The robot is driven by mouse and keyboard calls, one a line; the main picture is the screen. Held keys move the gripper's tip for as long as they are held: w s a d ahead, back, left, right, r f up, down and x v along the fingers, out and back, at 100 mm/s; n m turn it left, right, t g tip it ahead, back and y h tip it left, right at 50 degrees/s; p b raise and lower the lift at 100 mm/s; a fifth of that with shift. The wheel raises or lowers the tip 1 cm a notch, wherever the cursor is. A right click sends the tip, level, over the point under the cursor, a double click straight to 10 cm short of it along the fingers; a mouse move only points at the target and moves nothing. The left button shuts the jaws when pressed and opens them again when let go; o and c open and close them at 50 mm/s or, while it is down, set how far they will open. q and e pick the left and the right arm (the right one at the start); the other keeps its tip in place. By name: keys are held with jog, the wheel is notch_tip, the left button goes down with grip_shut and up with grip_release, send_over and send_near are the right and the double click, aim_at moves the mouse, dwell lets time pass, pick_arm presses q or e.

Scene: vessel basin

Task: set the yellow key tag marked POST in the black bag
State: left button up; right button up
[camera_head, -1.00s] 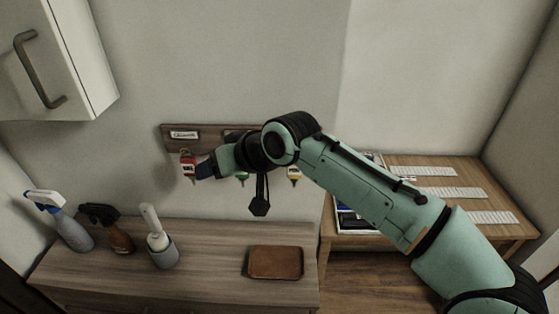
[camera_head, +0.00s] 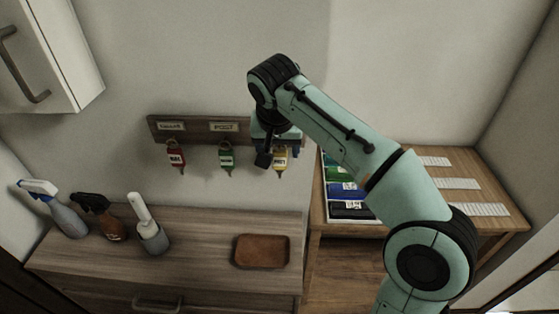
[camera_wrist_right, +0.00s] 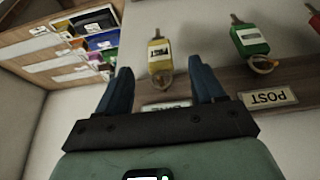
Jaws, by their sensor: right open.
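The yellow key tag (camera_head: 281,162) hangs from the wall rack, the rightmost of three tags in the head view. In the right wrist view the yellow tag (camera_wrist_right: 160,58) hangs just beyond and between my blue fingers. I cannot read its marking surely. My right gripper (camera_head: 277,150) is open and empty in front of it; it also shows in the right wrist view (camera_wrist_right: 162,84). The fingers do not visibly touch the tag. The black bag (camera_head: 351,211) lies at the front of a row of coloured bags on the right table. My left gripper is not in view.
A red tag (camera_head: 176,157) and a green tag (camera_head: 226,159) hang left on the wooden rack (camera_head: 195,138); a POST plate (camera_head: 224,127) is above the green one. Below are a brown tray (camera_head: 261,251), two spray bottles and a brush in its holder (camera_head: 154,238).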

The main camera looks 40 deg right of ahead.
aim_at(280, 161)
jog(key=shift+x, duration=3.1)
jog(key=shift+d, duration=0.15)
jog(key=c, duration=1.1)
jog(key=shift+r, duration=0.2)
